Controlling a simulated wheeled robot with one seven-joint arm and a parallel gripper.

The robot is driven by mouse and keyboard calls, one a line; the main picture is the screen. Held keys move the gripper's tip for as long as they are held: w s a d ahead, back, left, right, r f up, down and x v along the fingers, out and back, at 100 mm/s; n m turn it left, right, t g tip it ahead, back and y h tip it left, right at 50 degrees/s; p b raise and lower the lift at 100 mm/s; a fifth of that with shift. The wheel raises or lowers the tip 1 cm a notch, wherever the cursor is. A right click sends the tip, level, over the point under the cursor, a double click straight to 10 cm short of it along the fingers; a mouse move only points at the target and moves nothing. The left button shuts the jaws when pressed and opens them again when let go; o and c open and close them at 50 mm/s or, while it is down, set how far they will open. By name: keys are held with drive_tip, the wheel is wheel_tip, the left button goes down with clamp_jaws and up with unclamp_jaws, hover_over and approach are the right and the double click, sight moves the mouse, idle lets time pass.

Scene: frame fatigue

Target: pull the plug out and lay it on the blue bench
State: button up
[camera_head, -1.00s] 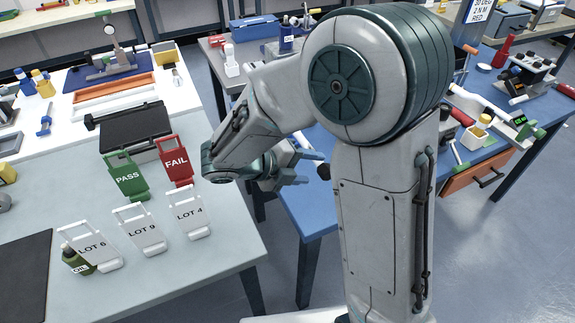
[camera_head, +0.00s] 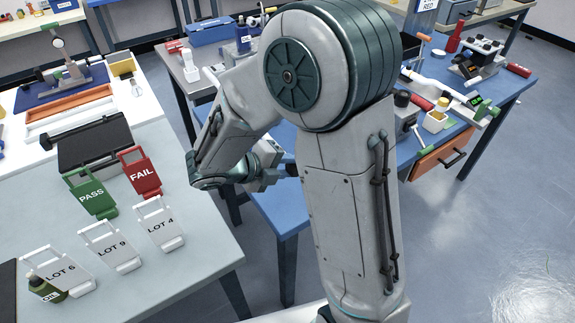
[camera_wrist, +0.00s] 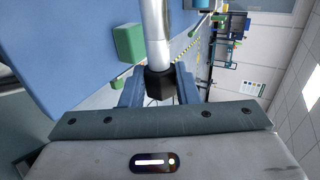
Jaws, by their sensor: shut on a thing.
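My gripper (camera_wrist: 160,90) is shut on a black part (camera_wrist: 160,84) with a bright metal cylinder (camera_wrist: 155,30) standing out of it, which I take to be the plug. The cylinder runs out of the top of the wrist view, so its far end is hidden. In the head view my gripper (camera_head: 285,170) is partly behind my arm, at the near left part of the blue bench (camera_head: 275,212), and the held plug is hidden. The bench's blue top (camera_wrist: 60,45) fills the left of the wrist view.
A green block (camera_wrist: 128,42) shows beside the cylinder. The pale left bench (camera_head: 195,262) carries PASS (camera_head: 92,195), FAIL (camera_head: 140,173) and LOT stands. Tools and a white tub (camera_head: 435,121) crowd the blue bench's right part. A floor gap separates the benches.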

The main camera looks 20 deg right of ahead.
drive_tip(key=shift+s+d+p, duration=0.3)
drive_tip(key=shift+s+p, duration=0.1)
drive_tip(key=shift+s, duration=0.55)
drive_tip(key=shift+s+d+p, duration=0.3)
drive_tip(key=shift+s+p, duration=0.1)
drive_tip(key=shift+s, duration=0.5)
drive_tip(key=s, duration=0.2)
drive_tip(key=s+d+p, duration=0.1)
drive_tip(key=shift+s+d, duration=0.1)
drive_tip(key=shift+s, duration=0.3)
